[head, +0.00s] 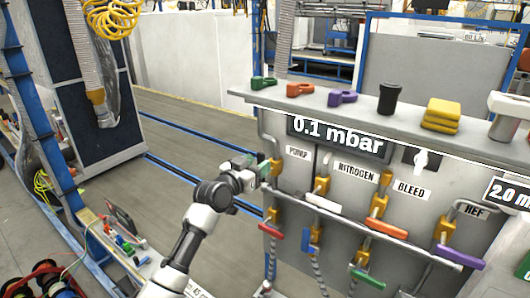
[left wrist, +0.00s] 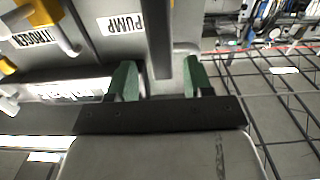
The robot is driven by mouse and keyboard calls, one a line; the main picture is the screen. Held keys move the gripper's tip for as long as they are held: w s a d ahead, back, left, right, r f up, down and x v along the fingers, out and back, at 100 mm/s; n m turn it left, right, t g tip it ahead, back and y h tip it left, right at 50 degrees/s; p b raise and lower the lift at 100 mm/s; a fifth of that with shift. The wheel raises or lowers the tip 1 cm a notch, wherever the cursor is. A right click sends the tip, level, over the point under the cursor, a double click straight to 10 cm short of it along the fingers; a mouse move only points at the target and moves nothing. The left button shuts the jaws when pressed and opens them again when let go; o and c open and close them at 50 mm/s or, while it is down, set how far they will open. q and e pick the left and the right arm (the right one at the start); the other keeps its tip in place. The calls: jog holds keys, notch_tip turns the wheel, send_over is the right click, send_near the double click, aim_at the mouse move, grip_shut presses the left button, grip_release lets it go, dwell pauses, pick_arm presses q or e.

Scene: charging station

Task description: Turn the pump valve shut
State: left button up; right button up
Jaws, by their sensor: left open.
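The grey panel carries a PUMP label (head: 298,153), and that label shows upside down in the left wrist view (left wrist: 120,23). A yellow valve body (head: 276,168) sits left of the label on a grey pipe. My left gripper (head: 262,168) is at this valve, reaching in from the left. In the left wrist view its green fingers (left wrist: 158,80) are apart, with a dark grey bar (left wrist: 160,45) between them. I cannot tell whether the bar is the pump valve's handle or a pipe, nor whether a finger touches it. The gripper hides part of the valve. My right gripper is not in view.
The nitrogen valve (head: 321,187) and bleed valve (head: 378,207) stand to the right. A red lever (head: 270,231) and blue lever (head: 308,240) are below. A shelf (head: 350,104) with loose handles and a black cup juts out above.

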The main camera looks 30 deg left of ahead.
pick_arm(q)
jog(key=shift+w+d+p, duration=0.2)
jog(key=shift+w+p, duration=0.35)
jog(key=shift+w, duration=1.85)
grip_shut()
